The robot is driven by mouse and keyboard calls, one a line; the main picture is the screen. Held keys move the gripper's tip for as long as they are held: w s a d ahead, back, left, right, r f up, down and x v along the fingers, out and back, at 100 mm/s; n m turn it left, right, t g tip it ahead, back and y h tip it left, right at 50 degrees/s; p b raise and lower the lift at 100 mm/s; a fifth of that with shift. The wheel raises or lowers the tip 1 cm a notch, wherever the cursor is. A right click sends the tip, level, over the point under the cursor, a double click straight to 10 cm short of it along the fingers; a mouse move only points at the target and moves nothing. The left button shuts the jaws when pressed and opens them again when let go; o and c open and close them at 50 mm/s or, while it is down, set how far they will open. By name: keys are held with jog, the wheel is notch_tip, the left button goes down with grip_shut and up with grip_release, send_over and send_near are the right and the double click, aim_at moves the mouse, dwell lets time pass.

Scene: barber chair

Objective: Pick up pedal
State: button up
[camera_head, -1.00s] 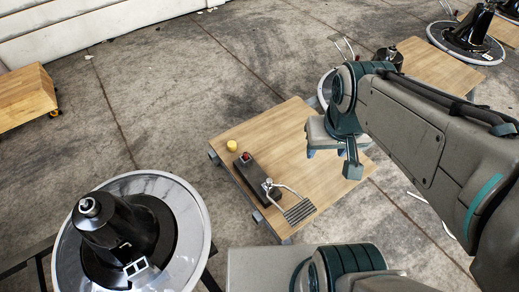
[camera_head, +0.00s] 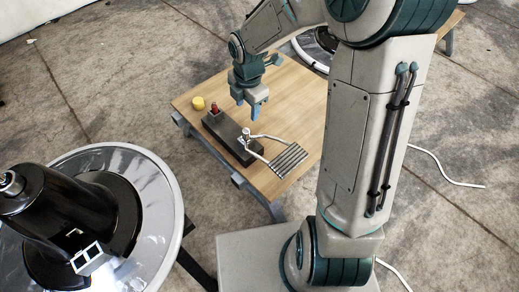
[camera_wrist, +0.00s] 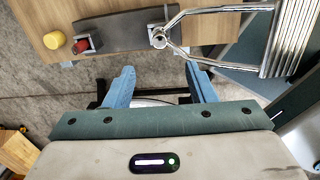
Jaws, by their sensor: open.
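The pedal (camera_head: 287,160), a chrome frame of bent rods with a ribbed plate, lies at the table's near edge. Its rod end meets a small chrome joint on a long dark grey block (camera_head: 232,137). In the wrist view the pedal's ribbed plate (camera_wrist: 291,38) is at the upper right, cut by the frame edge, and the dark block (camera_wrist: 125,32) is at the top. My gripper (camera_head: 250,100) is above the table, behind the block and pedal in the head view. Its blue fingers (camera_wrist: 160,85) are apart with nothing between them.
A wooden table (camera_head: 285,95) bears these things. A yellow cylinder (camera_head: 198,103) stands beside the block, and a red knob (camera_head: 213,107) is at the block's far end. A black pedestal on a round silver base (camera_head: 160,190) stands at the lower left. Open floor lies around.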

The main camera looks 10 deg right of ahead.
aim_at(246, 130)
jog(key=shift+n, duration=0.3)
jog(key=f+b, duration=0.1)
jog(key=f, duration=0.2)
jog(key=f+b, duration=0.1)
jog(key=f, duration=0.2)
jog(key=w+f+b, duration=0.1)
jog(key=f, duration=0.2)
jog(key=shift+a+f, duration=0.25)
jog(key=shift+a, duration=0.1)
notch_tip(246, 130, down, 5)
jog(key=b, duration=0.3)
jog(key=shift+w+f, duration=0.1)
grip_shut()
